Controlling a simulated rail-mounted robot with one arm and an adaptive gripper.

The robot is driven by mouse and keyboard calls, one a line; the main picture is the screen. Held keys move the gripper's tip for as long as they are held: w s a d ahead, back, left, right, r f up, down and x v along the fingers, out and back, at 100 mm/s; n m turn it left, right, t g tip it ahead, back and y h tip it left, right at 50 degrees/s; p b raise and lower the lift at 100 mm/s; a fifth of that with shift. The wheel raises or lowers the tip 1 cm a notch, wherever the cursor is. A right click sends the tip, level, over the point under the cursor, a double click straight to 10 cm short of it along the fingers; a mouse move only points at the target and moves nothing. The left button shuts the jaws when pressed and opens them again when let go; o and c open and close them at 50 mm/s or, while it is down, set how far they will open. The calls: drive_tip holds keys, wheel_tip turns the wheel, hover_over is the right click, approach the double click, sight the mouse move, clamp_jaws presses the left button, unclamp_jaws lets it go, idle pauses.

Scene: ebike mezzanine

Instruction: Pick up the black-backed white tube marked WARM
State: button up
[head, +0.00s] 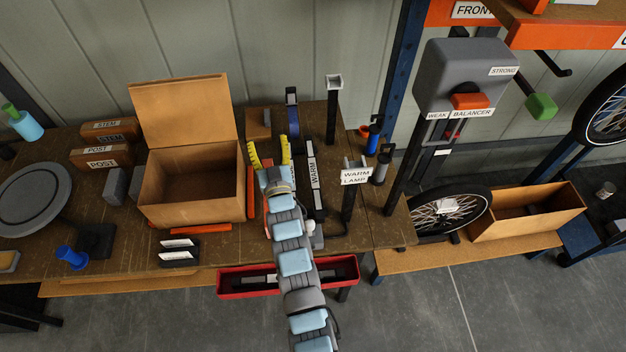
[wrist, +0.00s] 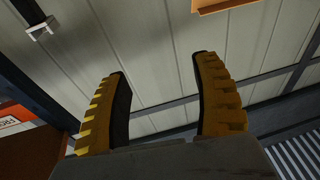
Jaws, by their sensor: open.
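The white tube marked WARM (head: 313,172), with a black back, stands tilted on the workbench just right of my gripper in the head view. My gripper (head: 270,153) has yellow fingers spread apart with nothing between them. It is over the bench, between the open cardboard box and the tube. In the wrist view my gripper (wrist: 160,95) shows both fingers wide apart and points toward the panelled wall. The tube does not show in the wrist view. My arm hides part of the bench below the gripper.
The open cardboard box (head: 193,187) stands left of my gripper. A sign reading WARM LAMP (head: 356,175) and dark posts (head: 333,115) stand to the right. A red tray (head: 235,284) sits at the bench's front edge. Blocks marked POST (head: 103,162) lie farther left.

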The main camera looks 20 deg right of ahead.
drive_tip(key=w+d+f+g+b, duration=0.3)
drive_tip(key=w+d+f+g, duration=0.1)
drive_tip(key=w+d+f, duration=0.1)
drive_tip(key=m+g+b, duration=0.2)
drive_tip(key=g+b, duration=0.3)
drive_tip(key=g, duration=0.3)
hover_over(314, 173)
drive_tip(key=a, duration=0.3)
wheel_tip(314, 173, down, 6)
drive_tip(key=s+d+g+y+b, duration=0.1)
drive_tip(key=s+d+g+b, duration=0.1)
drive_tip(key=s+g, duration=0.3)
drive_tip(key=shift+t, duration=0.6)
drive_tip(key=shift+s+f+p+x, duration=0.1)
drive_tip(key=shift+s+x, duration=0.05)
drive_tip(key=shift+x, duration=1.8)
drive_tip(key=shift+s+f+p+x, duration=0.1)
drive_tip(key=shift+s+p+x, duration=0.05)
drive_tip(key=shift+x, duration=1.8)
drive_tip(key=shift+s+p+x, duration=0.1)
drive_tip(key=shift+s+x, duration=0.1)
drive_tip(key=shift+x, duration=1.75)
drive_tip(key=shift+a+f, duration=0.1)
drive_tip(key=shift+a, duration=0.05)
drive_tip(key=shift+x, duration=1.55)
drive_tip(key=f+b, duration=0.1)
drive_tip(key=b, duration=0.2)
drive_tip(key=shift+w+a+f, duration=0.15)
drive_tip(key=shift+w+f, duration=0.25)
drive_tip(key=shift+f, duration=0.1)
